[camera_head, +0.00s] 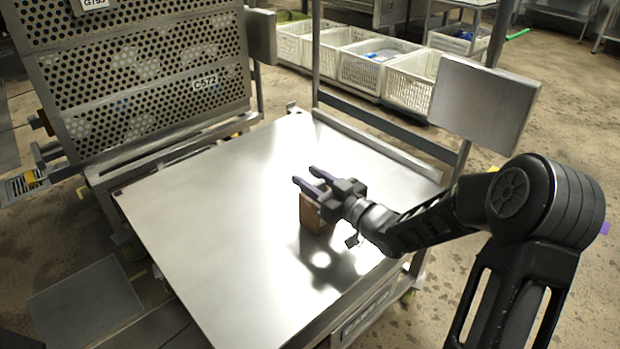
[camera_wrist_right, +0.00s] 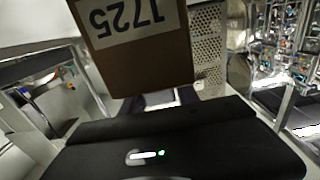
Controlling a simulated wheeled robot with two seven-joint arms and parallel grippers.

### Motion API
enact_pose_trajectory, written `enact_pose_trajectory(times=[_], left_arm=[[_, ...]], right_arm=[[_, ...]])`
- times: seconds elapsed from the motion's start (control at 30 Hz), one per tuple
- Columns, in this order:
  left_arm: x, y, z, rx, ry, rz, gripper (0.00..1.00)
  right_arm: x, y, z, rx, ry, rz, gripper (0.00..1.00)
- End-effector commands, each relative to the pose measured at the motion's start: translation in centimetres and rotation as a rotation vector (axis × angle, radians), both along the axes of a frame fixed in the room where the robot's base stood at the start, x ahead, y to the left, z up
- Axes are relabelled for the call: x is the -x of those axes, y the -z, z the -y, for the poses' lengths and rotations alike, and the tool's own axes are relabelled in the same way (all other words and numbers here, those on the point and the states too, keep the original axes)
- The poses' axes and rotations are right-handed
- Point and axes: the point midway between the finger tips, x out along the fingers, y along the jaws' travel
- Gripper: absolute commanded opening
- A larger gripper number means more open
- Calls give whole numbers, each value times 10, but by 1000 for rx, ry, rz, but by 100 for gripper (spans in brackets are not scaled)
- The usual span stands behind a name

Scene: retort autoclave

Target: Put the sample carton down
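The sample carton (camera_head: 314,216) is a small brown box under my right gripper (camera_head: 307,178) in the head view. It is upright, at or just above the bare metal tabletop; I cannot tell whether its base touches. In the right wrist view the carton (camera_wrist_right: 130,65) fills the upper middle, slightly tilted, with a white label reading 1725 upside down. My right gripper's two dark fingers point left and stand apart, reaching past the carton. Where they meet the carton is hidden, so the grip is unclear. My left gripper is not in view.
The metal tabletop (camera_head: 215,235) is otherwise clear. A perforated metal crate panel (camera_head: 150,85) stands behind it at the left. White baskets (camera_head: 365,68) are lined up at the back. A grey panel on a post (camera_head: 484,102) rises at the table's right, close to my right arm.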

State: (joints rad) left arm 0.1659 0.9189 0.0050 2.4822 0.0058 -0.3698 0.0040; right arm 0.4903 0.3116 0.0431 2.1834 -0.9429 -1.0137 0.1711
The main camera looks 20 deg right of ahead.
Motion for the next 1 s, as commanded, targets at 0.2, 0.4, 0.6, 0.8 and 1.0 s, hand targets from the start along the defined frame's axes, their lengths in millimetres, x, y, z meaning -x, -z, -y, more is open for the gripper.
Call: enact_pose_trajectory(times=[0.2,0.4,0.6,0.8,1.0], left_arm=[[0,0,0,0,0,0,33],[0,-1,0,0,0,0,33],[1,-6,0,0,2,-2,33],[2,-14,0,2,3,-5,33],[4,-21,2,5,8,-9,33]], right_arm=[[0,0,0,0,0,0,52],[0,-1,0,0,0,0,52],[6,-4,3,1,2,-2,52],[38,-5,15,1,4,-2,52],[78,-5,29,0,5,-1,52]])
